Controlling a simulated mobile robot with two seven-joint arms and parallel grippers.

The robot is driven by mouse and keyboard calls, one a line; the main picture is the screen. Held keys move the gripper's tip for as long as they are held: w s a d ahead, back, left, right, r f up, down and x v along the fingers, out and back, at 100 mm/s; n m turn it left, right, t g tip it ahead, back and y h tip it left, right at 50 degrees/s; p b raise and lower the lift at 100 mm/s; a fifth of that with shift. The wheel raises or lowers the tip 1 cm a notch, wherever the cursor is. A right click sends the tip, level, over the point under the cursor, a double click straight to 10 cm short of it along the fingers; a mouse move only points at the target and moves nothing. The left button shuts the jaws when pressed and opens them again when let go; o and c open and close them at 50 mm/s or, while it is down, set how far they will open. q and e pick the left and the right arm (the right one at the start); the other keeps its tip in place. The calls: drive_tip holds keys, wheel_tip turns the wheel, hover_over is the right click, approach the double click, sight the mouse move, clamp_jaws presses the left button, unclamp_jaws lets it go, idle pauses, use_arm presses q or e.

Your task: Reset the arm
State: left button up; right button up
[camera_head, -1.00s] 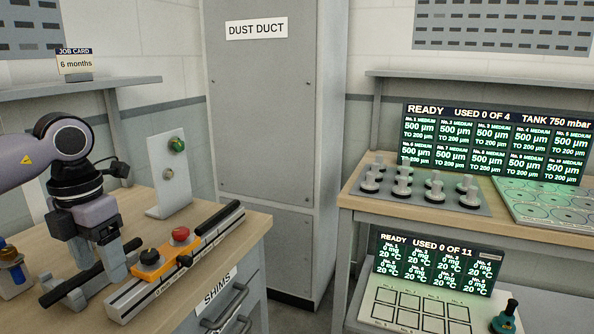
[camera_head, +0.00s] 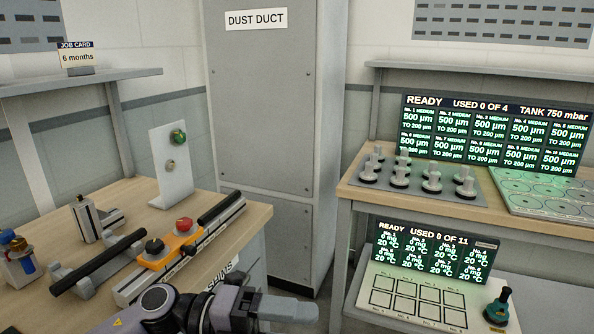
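My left arm comes in along the bottom edge from the left and lies low in front of the left bench (camera_head: 240,216). My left gripper (camera_head: 288,308) points right, past the bench's front edge, over the floor. Nothing shows held in it, but its fingers overlap in this view and I cannot tell whether they are open. My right gripper is out of view.
The left bench bears an orange control box (camera_head: 168,252) with a red button, a dark bar on stands (camera_head: 98,262), and a grey upright plate (camera_head: 172,165). A dust duct cabinet (camera_head: 262,100) stands behind. The right bench (camera_head: 400,205) holds several pegs and screens.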

use_arm(q)
drive_tip(key=w+a+f+n+t+y+p, duration=0.1)
drive_tip(key=a+f+n+t+y, duration=0.4)
drive_tip(key=n+t, duration=0.65)
drive_tip(key=w+a+f+n+t+y+p, duration=0.1)
drive_tip(key=w+a+f+n+t+y, duration=0.35)
drive_tip(key=n, duration=1.15)
drive_tip(key=s+a+f+n+g+y, duration=0.1)
drive_tip(key=s+a+f+n+y, duration=0.2)
drive_tip(key=s+f, duration=0.5)
drive_tip(key=s+a+f+n+g+y, duration=0.2)
drive_tip(key=s+a+f+n, duration=0.3)
drive_tip(key=f, duration=0.5)
drive_tip(key=s+a+y, duration=0.1)
drive_tip(key=s+a, duration=0.1)
drive_tip(key=s, duration=0.1)
drive_tip(key=shift+s+a+f, duration=0.15)
drive_tip(key=shift+s+a, duration=0.1)
drive_tip(key=shift+s, duration=0.1)
